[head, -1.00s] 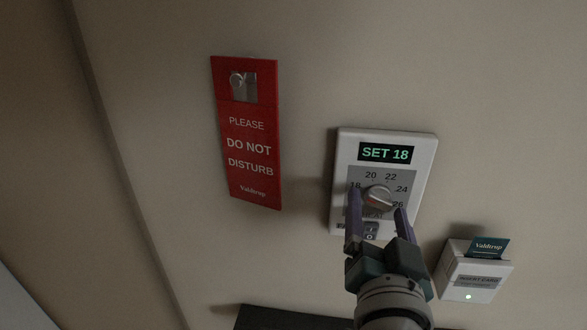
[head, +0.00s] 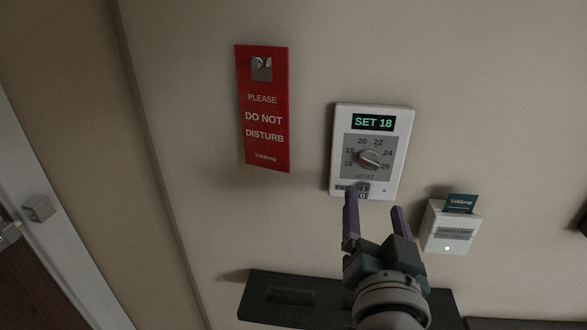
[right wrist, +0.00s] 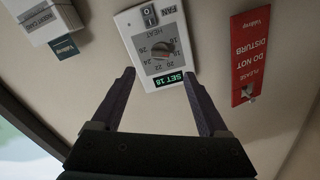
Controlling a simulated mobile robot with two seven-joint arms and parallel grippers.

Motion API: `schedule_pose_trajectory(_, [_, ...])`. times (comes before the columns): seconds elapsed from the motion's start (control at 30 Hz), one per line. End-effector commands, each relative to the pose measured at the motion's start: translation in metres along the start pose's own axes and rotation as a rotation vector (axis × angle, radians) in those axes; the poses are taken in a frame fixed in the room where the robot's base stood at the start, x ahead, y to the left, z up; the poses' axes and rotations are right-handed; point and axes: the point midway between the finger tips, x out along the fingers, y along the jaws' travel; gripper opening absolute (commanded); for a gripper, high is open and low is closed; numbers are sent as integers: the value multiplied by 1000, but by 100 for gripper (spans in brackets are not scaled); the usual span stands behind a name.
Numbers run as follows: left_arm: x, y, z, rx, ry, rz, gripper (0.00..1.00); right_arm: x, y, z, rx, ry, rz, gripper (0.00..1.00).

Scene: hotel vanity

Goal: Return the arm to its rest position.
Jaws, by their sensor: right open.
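My right gripper (head: 376,222) is open and empty in the head view, its two purple fingers pointing up at the wall. It is just below the thermostat (head: 400,150), and the left fingertip overlaps the fan switch area in the picture. The thermostat's display reads SET 18, and its round grey dial (head: 369,159) stands clear of the fingers. In the right wrist view the open fingers (right wrist: 160,88) appear upside down to the wall, with the thermostat (right wrist: 135,40) beyond them and nothing between them. My left gripper is not in view.
A red do-not-disturb sign (head: 264,120) hangs on a hook to the left. A dark shelf (head: 270,310) lies below. A door (head: 30,275) is at far left.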

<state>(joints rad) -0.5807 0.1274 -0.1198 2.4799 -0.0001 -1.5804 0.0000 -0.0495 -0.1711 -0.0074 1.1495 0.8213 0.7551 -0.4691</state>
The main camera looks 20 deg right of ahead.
Motion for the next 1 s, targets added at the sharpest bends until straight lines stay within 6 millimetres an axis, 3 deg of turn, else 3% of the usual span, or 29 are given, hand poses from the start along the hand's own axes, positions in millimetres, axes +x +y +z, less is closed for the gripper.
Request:
schedule_pose_trajectory(0.33, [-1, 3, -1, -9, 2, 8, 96, 0, -4, -1, 0, -11, -22, 78])
schedule_pose_trajectory(0.57, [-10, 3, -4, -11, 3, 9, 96, -9, -51, 0, -38, -188, -282, 78])
schedule_pose_trajectory(0.7, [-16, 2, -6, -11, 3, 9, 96, -35, -79, 7, -126, -379, -467, 78])
schedule_pose_trajectory(0.8, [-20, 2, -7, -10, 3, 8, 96, -61, -86, 12, -214, -527, -558, 78])
schedule_pose_trajectory(1.0, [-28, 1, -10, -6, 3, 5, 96, -118, -66, 12, -434, -829, -623, 78])
